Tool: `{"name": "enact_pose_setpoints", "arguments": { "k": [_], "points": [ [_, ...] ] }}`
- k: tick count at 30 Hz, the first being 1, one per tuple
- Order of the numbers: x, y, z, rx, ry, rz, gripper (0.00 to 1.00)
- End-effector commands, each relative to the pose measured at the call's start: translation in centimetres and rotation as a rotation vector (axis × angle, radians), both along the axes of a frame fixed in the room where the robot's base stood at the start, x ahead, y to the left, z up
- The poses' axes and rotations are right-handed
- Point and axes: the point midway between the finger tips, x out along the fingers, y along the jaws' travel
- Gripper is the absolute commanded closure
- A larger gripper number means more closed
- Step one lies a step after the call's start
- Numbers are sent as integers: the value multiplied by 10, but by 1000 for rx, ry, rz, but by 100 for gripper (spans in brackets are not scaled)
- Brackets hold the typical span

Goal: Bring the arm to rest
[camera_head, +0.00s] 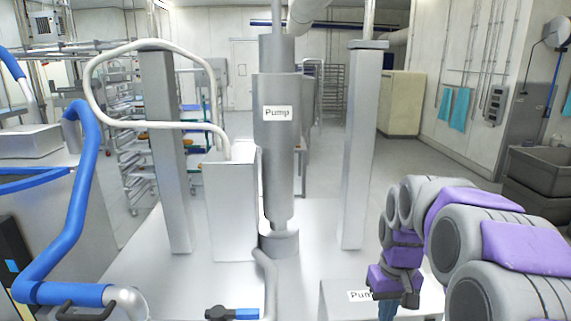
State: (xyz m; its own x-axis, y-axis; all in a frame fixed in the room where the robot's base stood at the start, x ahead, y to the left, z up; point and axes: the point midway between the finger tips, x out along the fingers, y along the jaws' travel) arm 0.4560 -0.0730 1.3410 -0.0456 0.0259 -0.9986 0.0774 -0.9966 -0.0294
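My arm, grey with purple covers, reaches in from the right edge and bends down at the wrist. My gripper (390,300) is at the lower right, close to a low metal box with a "Pump" label (360,295), which it partly covers. The fingers are dark and small, so I cannot tell whether they are open or shut. A bit of blue shows just below the gripper; I cannot tell what it is or whether it is held.
A steel pump column (275,150) stands in the middle, between two square posts (167,150) (360,150). A blue-handled valve (232,313) is at the bottom. Blue pipework (75,220) is on the left. Open floor lies behind.

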Motion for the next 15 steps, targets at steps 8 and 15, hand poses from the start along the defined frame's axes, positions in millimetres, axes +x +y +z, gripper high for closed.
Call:
{"name": "enact_pose_setpoints", "arguments": {
  "k": [8, 15],
  "points": [
    [-96, 41, -42, -7, 36, 3, 100],
    [-182, 63, -89, -18, 73, -18, 100]
  ]
}}
